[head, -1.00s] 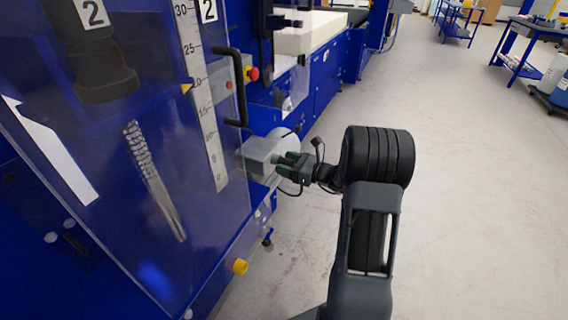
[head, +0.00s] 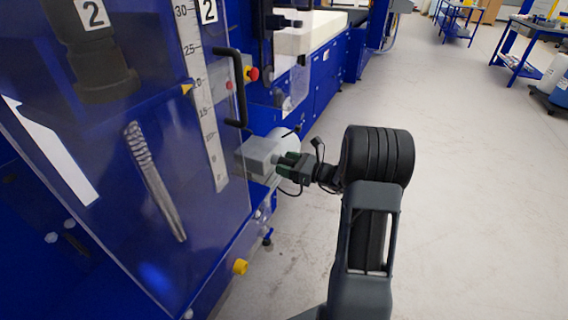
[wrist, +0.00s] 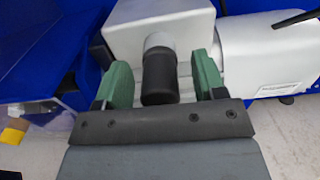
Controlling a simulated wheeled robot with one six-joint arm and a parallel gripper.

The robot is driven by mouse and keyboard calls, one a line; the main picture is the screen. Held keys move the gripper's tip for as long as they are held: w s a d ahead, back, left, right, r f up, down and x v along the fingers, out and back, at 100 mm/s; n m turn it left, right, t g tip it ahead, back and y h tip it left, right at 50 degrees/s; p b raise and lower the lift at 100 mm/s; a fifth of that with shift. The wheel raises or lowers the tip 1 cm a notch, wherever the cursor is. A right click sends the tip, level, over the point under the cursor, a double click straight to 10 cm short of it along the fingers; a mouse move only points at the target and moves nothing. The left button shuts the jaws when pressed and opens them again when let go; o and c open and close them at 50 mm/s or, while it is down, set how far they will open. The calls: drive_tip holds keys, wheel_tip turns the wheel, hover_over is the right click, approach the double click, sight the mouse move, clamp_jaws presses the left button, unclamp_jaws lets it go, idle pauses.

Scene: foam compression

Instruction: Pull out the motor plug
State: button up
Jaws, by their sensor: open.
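The motor plug (wrist: 160,77) is a short black cylinder on a light grey collar. It sticks out of the white-grey motor box (wrist: 160,18) in the wrist view. My gripper (wrist: 162,75) has green finger pads, one on each side of the plug, with a visible gap on both sides. The gripper is open and holds nothing. In the head view my gripper (head: 286,164) is at the grey motor box (head: 258,155) on the side of the blue machine. There the plug is mostly hidden by the fingers.
A clear guard panel with a black handle (head: 238,88) stands left of the arm. The rounded motor housing (wrist: 258,50) is right of the box in the wrist view. A yellow knob (head: 240,267) sits low on the machine. The floor (head: 460,200) to the right is clear.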

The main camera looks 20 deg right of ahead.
sight(294, 165)
idle(0.4)
clamp_jaws()
idle(0.4)
drive_tip(key=shift+s+d, duration=0.1)
drive_tip(key=shift+p+v, duration=0.4)
drive_tip(key=shift+v, duration=2.4)
